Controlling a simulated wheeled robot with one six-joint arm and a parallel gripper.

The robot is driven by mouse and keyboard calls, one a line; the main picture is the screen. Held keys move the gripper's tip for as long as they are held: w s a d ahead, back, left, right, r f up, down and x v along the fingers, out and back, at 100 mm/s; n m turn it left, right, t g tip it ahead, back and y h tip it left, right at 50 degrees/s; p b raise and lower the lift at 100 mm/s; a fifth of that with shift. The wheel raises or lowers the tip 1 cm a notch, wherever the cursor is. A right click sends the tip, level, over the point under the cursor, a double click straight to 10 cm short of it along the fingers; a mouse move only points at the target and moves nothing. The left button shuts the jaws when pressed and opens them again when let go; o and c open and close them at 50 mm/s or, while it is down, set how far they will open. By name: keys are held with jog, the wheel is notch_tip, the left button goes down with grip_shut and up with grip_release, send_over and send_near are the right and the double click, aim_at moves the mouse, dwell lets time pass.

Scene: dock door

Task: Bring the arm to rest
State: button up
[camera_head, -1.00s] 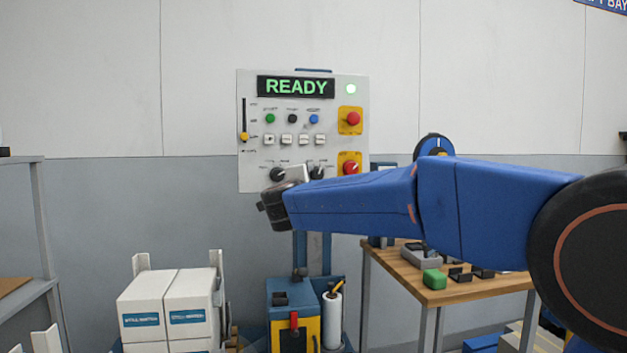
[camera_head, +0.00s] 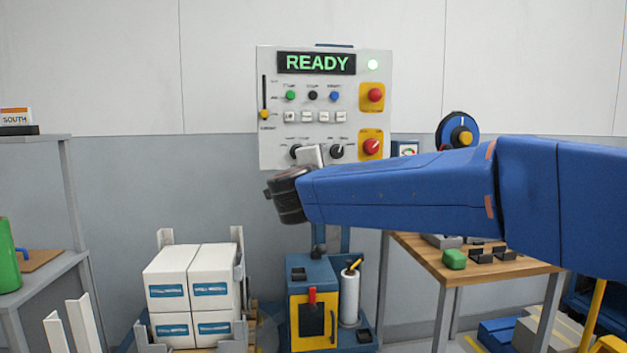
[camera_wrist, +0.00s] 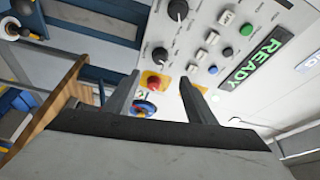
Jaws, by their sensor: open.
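My blue arm reaches in from the right in the head view and ends in front of the lower part of a white control panel (camera_head: 345,105). In the head view the wrist hides my fingers. In the wrist view my gripper (camera_wrist: 160,92) is open, with its two dark fingers apart and nothing between them. The panel also shows beyond the fingers in the wrist view (camera_wrist: 215,30), tilted, with knobs, buttons and the green READY display (camera_wrist: 253,63). A red button on a yellow plate (camera_wrist: 154,82) appears between the fingertips, farther off.
White boxes (camera_head: 212,272) stand on a pallet at lower left. A blue and yellow cabinet (camera_head: 313,320) is below the panel. A grey shelf (camera_head: 60,265) stands at far left.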

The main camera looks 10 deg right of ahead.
jog(key=s+d+f+n+g+y, duration=0.2)
jog(key=s+d+f+n+g, duration=0.2)
jog(key=s+f, duration=0.8)
jog(key=s+d+f+n+g+y, duration=0.2)
jog(key=s+d+f+n+g, duration=0.2)
jog(key=s+f+n, duration=0.5)
jog(key=s+d+f+n+g+y, duration=0.2)
jog(key=s+d+f+n+g, duration=0.2)
jog(key=s+f, duration=1.2)
jog(key=s+d+n, duration=0.2)
jog(key=s+n, duration=0.1)
jog(key=shift+s+d+f+g+y, duration=0.15)
jog(key=shift+d+f+g+y, duration=0.05)
jog(key=shift+d+g+y, duration=0.2)
